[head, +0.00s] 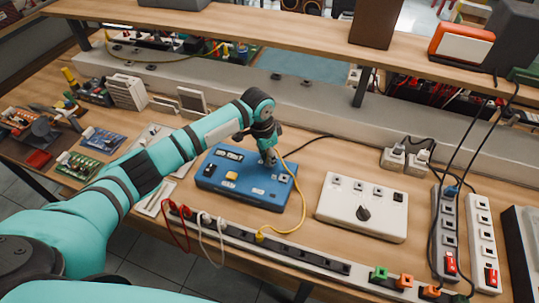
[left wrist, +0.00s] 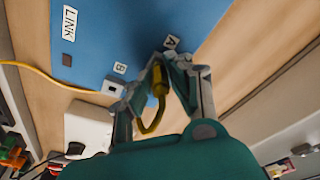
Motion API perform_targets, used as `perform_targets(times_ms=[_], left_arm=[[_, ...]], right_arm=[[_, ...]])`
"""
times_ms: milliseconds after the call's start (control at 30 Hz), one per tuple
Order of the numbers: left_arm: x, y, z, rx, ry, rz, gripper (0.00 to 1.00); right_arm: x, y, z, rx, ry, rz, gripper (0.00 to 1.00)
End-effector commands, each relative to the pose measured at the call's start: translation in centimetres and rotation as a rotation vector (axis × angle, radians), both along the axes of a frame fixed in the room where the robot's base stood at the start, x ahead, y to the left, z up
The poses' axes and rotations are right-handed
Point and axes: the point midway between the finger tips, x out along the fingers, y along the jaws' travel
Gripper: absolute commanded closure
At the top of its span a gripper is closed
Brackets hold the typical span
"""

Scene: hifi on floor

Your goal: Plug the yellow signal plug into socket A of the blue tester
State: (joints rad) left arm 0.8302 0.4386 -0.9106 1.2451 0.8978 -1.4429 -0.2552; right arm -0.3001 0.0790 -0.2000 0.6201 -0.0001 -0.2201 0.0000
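The blue tester (head: 232,192) lies on the bench in the head view. Its blue face (left wrist: 95,40) fills the upper left of the left wrist view, with labels LINK, B and A. My left gripper (head: 270,161) is over the tester's right part. In the left wrist view its fingers (left wrist: 160,72) are closed around the yellow signal plug (left wrist: 158,82), close to label A (left wrist: 170,42). Socket A is hidden behind the fingers and plug; I cannot tell whether the plug's tip is in it. Socket B (left wrist: 113,88) shows empty. My right gripper is not in view.
The yellow cable (head: 296,215) curves from the gripper down to a long socket strip (head: 300,256) at the front edge. A white box with a black knob (head: 345,200) stands right of the tester. Power strips (head: 481,230) stand further right. A shelf (head: 300,40) runs above the back.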

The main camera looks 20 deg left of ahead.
Motion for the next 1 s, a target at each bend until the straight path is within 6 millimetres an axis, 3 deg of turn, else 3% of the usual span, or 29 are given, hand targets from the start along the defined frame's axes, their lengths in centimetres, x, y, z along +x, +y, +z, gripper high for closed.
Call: perform_targets(times_ms=[33, 200, 567, 1000], left_arm=[[0.0, 0.0, 0.0, 0.000, 0.000, 0.000, 0.75], [0.0, 0.0, 0.0, 0.000, 0.000, 0.000, 0.56], [0.0, 0.1, 0.8, -0.001, -0.002, 0.000, 0.56], [-0.9, 1.0, 9.3, 0.000, -0.004, -0.001, 0.56]], right_arm=[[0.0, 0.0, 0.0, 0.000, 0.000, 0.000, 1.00], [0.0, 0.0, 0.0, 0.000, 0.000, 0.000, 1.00], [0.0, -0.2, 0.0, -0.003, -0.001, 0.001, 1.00], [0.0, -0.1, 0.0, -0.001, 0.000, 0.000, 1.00]])
